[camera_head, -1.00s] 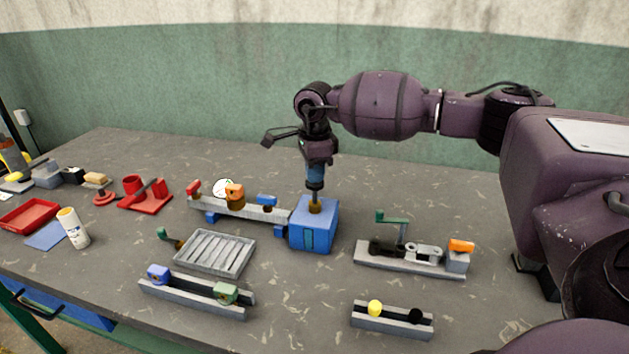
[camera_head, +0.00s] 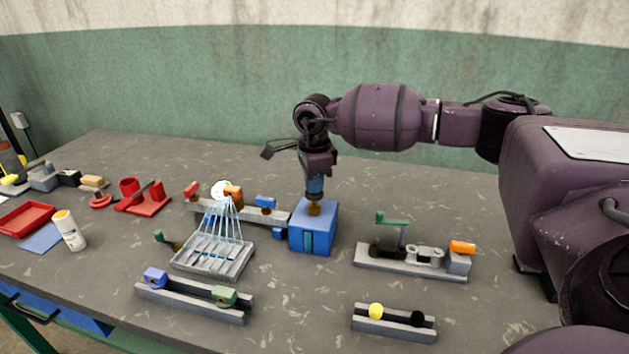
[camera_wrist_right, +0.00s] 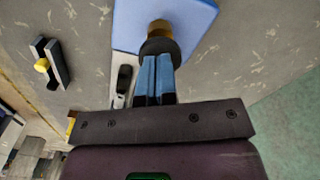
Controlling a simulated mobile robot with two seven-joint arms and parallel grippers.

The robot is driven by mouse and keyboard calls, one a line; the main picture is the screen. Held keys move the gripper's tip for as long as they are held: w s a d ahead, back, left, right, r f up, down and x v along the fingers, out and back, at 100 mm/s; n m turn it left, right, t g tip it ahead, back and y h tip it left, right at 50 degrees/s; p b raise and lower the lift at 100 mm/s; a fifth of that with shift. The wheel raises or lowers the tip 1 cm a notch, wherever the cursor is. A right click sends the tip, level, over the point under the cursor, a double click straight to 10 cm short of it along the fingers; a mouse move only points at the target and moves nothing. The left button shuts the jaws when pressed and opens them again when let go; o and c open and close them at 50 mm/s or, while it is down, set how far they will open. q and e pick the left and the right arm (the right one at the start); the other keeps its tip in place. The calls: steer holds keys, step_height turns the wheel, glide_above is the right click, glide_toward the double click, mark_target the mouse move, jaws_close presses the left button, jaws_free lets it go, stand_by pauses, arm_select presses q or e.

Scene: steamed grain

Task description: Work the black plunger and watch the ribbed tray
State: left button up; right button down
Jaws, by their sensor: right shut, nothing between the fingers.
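The black plunger (camera_head: 314,197) stands on top of the blue box (camera_head: 322,238), above a brass collar. It also shows in the right wrist view as a dark round knob (camera_wrist_right: 159,46). My right gripper (camera_head: 315,187) points straight down, its fingers shut with nothing between them and their tips at the top of the knob. In the wrist view the fingers (camera_wrist_right: 157,72) lie side by side over the knob. The ribbed tray (camera_head: 214,256) lies left of the box. Pale blue streams (camera_head: 222,222) fan down onto it from a white round head (camera_head: 221,190). My left gripper is out of view.
A grey rail (camera_head: 265,217) with red, orange and blue parts stands behind the tray. A slide with blue and green blocks (camera_head: 195,300) lies in front. A green-handled fixture (camera_head: 400,265) and a channel with yellow and black balls (camera_head: 393,330) stand right of the box.

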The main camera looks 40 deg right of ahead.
steer(key=shift+r+p, duration=1.15)
steer(key=shift+r, duration=2.3)
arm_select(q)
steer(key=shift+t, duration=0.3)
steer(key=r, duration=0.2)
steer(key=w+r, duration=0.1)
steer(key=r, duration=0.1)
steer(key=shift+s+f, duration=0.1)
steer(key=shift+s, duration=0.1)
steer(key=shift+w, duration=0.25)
arm_select(e)
steer(key=shift+w+r, duration=0.1)
